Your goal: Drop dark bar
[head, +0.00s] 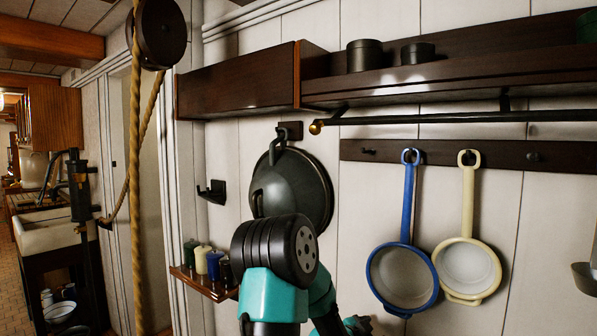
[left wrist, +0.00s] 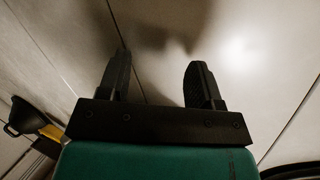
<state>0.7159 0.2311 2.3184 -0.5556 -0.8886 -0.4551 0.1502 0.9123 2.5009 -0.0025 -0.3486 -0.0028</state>
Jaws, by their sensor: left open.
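A long dark bar (head: 430,118) with a brass end runs level under the wall shelf in the head view; I cannot tell whether it is the bar the task names. No loose bar shows. My teal and black arm rises from the bottom middle, in front of a round dark lid hanging on the wall. In the left wrist view my left gripper (left wrist: 158,72) is open, its two black fingers apart with nothing between them, facing the pale wall panels. My right gripper is not in view.
A blue pan (head: 404,278) and a cream pan (head: 466,268) hang right of my arm. A dark lid (head: 305,190) hangs behind it. Several candles stand on a small shelf (head: 205,284) at the left. A rope (head: 136,200) hangs further left.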

